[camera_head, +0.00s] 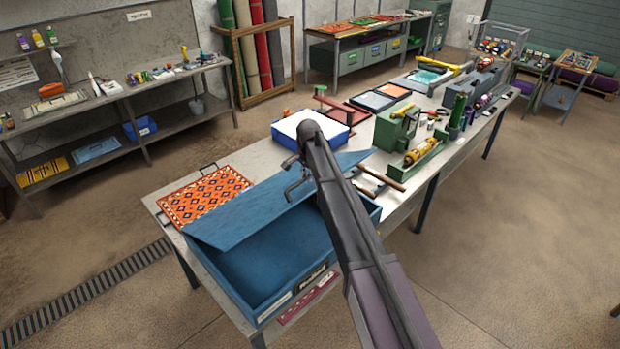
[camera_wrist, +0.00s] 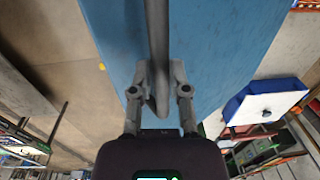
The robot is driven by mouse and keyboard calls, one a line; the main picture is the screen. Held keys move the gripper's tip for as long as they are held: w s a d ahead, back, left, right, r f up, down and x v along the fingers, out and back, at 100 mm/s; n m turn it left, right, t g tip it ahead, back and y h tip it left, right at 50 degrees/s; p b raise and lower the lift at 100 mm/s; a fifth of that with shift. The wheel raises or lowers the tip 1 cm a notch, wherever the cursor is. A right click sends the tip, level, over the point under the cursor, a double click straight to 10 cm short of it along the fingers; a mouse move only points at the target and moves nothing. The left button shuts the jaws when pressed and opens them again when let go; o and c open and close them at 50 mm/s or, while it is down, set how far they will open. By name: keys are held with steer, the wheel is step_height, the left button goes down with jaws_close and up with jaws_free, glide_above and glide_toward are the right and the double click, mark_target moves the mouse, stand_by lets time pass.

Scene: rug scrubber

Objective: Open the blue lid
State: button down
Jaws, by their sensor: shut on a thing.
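The blue lid (camera_head: 255,208) is raised and tilted over a blue box (camera_head: 240,293) at the near end of the long workbench. The box's empty-looking interior shows below the lid. My gripper (camera_head: 297,180) is at the lid's right half, partly hidden by my arm. In the wrist view the lid (camera_wrist: 215,45) is a broad blue panel. There my gripper (camera_wrist: 159,88) is shut on a grey bar (camera_wrist: 157,35) that runs along the lid's face and looks like its handle. How the bar joins the lid is not clear.
An orange patterned rug piece (camera_head: 203,195) lies left of the lid. A blue-rimmed white tray (camera_head: 318,130) stands behind it. A wooden-handled tool (camera_head: 380,179) and a green machine (camera_head: 397,127) are to the right. The floor around the bench is clear.

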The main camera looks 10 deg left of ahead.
steer(key=shift+w+a+r, duration=0.1)
steer(key=shift+a, duration=0.2)
